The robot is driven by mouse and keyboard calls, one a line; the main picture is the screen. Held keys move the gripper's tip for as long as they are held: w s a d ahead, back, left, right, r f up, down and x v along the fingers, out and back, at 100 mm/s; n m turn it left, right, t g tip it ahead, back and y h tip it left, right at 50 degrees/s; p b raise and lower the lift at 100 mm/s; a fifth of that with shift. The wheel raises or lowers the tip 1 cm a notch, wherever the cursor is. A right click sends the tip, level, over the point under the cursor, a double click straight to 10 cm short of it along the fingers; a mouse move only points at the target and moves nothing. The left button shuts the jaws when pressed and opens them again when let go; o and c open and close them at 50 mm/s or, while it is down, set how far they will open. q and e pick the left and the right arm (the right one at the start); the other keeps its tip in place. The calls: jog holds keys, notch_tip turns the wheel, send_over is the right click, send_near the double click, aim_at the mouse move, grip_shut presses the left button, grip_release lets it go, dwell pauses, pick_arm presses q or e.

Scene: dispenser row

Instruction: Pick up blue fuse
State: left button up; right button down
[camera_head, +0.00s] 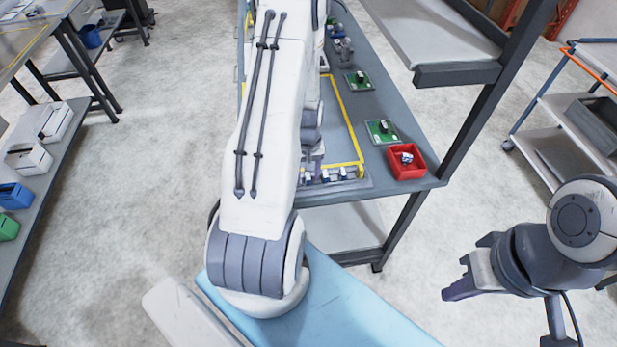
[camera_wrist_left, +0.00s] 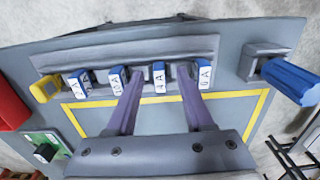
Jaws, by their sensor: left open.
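Blue fuses with white labelled faces stand in a row in a grey rail (camera_wrist_left: 215,45). In the left wrist view one blue fuse (camera_wrist_left: 160,77) marked 4A shows between my left fingertips, with gaps on both sides. A yellow fuse (camera_wrist_left: 45,88) is at the row's left end. My left gripper (camera_wrist_left: 160,70) is open and empty, over the row. In the head view my arm hides much of the row (camera_head: 325,175). My right gripper (camera_head: 466,268) is away at lower right; its finger gap is unclear.
A red bin (camera_head: 420,171) holding a blue-and-white piece and green boards (camera_head: 381,131) sit on the grey table (camera_head: 428,184). A dark post (camera_head: 478,115) and shelf (camera_head: 440,40) rise beside the table.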

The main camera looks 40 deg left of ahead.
pick_arm(q)
jog(key=shift+f, duration=0.1)
grip_shut()
dwell(0.3)
jog(key=shift+r+b, duration=0.35)
jog(key=shift+r, duration=0.3)
jog(key=r, duration=0.1)
jog(key=r+b, duration=0.1)
jog(key=r, duration=0.1)
jog(key=shift+w+d+r, duration=0.1)
jog(key=shift+w+d, duration=0.25)
jog(key=w+d+r+b, duration=0.3)
jog(key=w+d+r, duration=0.2)
jog(key=d, duration=0.4)
jog(key=shift+w+r, duration=0.4)
jog(key=shift+r, duration=0.4)
